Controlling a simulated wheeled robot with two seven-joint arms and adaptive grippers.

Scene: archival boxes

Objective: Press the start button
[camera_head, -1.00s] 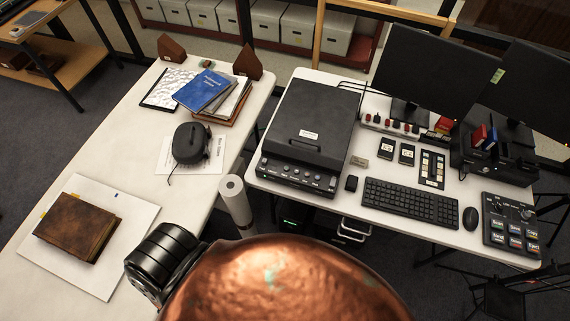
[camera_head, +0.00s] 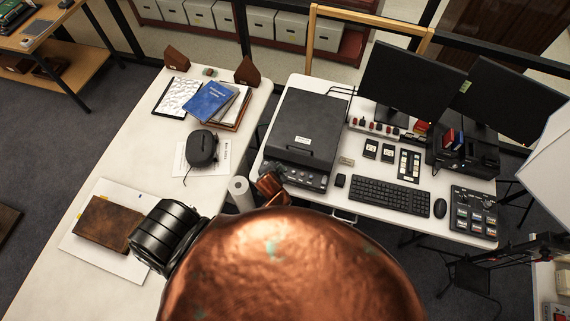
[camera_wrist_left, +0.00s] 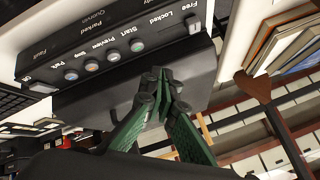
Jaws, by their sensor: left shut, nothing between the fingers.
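The scanner (camera_head: 304,128), a dark grey box with a front control panel (camera_head: 300,174), stands at the left of the right-hand desk. In the left wrist view, its panel carries a row of small round buttons. The start button (camera_wrist_left: 137,45) is greenish, beside the label "Start". Contact cannot be told. My right gripper is not in view.
A keyboard (camera_head: 376,194), mouse (camera_head: 440,208) and button box (camera_head: 474,213) lie right of the scanner. The left table holds a dark headset-like object (camera_head: 201,148), books (camera_head: 210,101) and a brown book (camera_head: 108,222).

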